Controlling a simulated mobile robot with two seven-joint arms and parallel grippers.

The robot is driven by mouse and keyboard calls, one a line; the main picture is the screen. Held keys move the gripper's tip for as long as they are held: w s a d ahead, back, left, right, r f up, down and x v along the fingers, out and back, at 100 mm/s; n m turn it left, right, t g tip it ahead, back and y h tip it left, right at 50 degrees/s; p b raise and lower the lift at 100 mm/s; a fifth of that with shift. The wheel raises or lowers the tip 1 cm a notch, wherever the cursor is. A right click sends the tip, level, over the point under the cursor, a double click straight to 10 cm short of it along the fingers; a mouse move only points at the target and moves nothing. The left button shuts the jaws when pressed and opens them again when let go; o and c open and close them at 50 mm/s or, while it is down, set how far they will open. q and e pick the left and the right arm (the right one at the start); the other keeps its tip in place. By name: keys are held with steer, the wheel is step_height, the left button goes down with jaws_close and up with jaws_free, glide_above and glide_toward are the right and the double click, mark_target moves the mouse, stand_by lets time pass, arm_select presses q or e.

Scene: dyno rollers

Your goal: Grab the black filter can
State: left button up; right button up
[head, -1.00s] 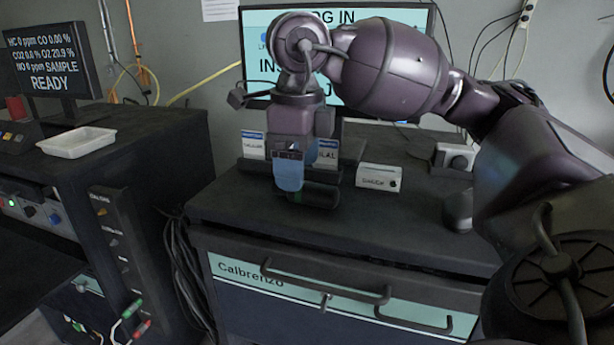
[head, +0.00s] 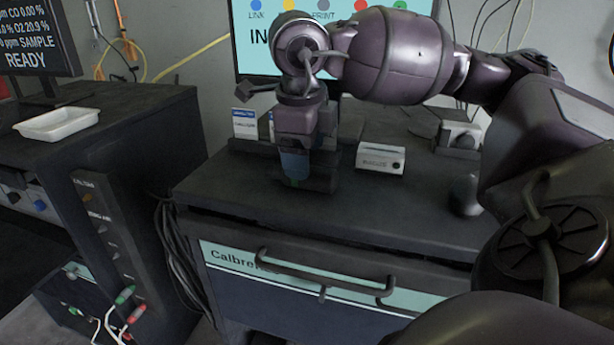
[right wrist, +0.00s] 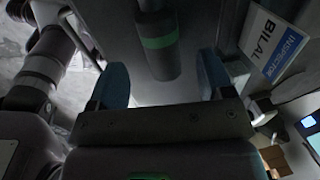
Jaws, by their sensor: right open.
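A black filter can with a green band (right wrist: 160,64) shows in the right wrist view. Its near end is between the tips of the two blue fingers, with gaps on both sides. My right gripper (right wrist: 162,78) is open and points at the can. In the head view the right gripper (head: 295,178) hangs low over the cabinet top, fingers down. The dark can (head: 322,180) is beside the fingers there and partly hidden by them; its outline is hard to make out. My left gripper is out of view.
The dark cabinet (head: 225,185) has a drawer handle (head: 320,272) in front. A small white box (head: 380,158) and a grey device (head: 458,137) stand to the right. Name cards (head: 245,124) are behind the gripper, close to a finger in the wrist view. A white tray (head: 57,124) is at left.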

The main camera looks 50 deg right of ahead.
steer(key=shift+w+d+f, duration=0.1)
steer(key=shift+d+f, duration=0.1)
steer(key=shift+f, duration=0.9)
steer(key=shift+w+d+f, duration=0.1)
steer(key=shift+d+f, duration=0.05)
steer(key=shift+f, duration=0.95)
steer(key=c, duration=1)
steer(key=shift+c, duration=0.2)
steer(key=shift+r, duration=0.1)
